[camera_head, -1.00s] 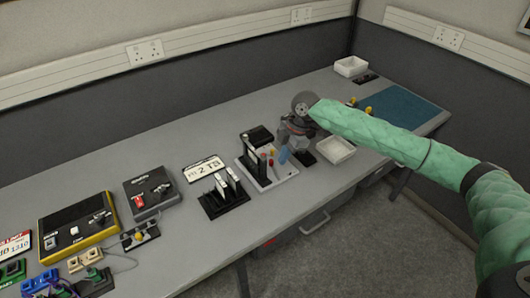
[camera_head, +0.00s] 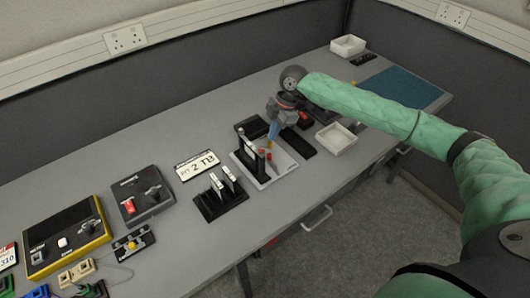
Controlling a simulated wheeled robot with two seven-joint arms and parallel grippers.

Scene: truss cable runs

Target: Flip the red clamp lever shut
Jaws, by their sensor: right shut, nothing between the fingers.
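A white base plate (camera_head: 284,169) with a black upright (camera_head: 249,150) stands mid-bench. A small red part (camera_head: 269,157), which may be the red clamp lever, shows on it beside a yellow part (camera_head: 269,144). It is too small to tell whether it is open or shut. My right gripper (camera_head: 272,133) has blue fingertips pointing down, shut and empty. They appear just above and behind the red part in the picture; I cannot tell whether they touch anything. My left gripper is not in view.
A black slotted rack (camera_head: 221,197), a number plate (camera_head: 197,165) and a grey box with a red switch (camera_head: 131,206) sit to the left. A white tray (camera_head: 336,138) and blue mat (camera_head: 402,88) lie right. The bench's back left is clear.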

